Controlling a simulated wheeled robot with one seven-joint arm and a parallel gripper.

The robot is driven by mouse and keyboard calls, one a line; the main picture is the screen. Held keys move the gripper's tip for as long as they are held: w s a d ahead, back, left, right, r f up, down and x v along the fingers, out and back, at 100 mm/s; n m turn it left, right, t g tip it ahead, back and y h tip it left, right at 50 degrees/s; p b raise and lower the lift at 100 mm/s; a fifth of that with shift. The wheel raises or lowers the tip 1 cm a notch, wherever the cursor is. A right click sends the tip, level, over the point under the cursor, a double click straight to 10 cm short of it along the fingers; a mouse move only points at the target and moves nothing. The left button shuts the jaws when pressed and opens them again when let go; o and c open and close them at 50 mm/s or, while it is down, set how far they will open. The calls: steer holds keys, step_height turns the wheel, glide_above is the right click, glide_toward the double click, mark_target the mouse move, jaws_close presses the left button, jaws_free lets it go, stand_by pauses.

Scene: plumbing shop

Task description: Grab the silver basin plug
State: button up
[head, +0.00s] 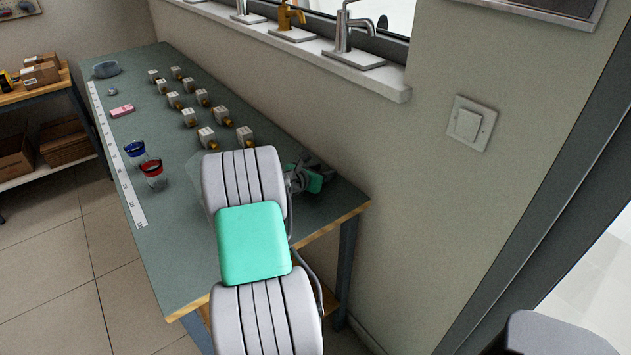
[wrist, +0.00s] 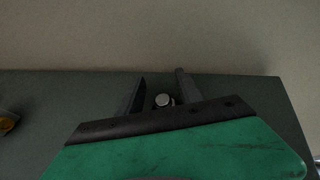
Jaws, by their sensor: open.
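The silver basin plug, a small round light-grey piece (wrist: 163,100), shows in the wrist view between the two dark fingers of my gripper (wrist: 161,78). The fingers are open, one on each side of it, with gaps visible. Its lower part is hidden behind the gripper's dark front edge. I cannot tell how far above or below the fingertips it lies. In the head view my gripper (head: 322,172) is over the near right end of the workbench, partly hidden by my arm, and the plug cannot be made out.
The green-grey workbench (head: 190,250) runs along the wall. Several small boxes with brass fittings (head: 206,137) stand in rows. A blue-rimmed jar (head: 135,151), a red-rimmed jar (head: 152,170) and a pink block (head: 122,111) are further left. A windowsill with taps (head: 345,58) is above.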

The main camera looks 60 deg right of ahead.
jaws_close()
stand_by(0.4)
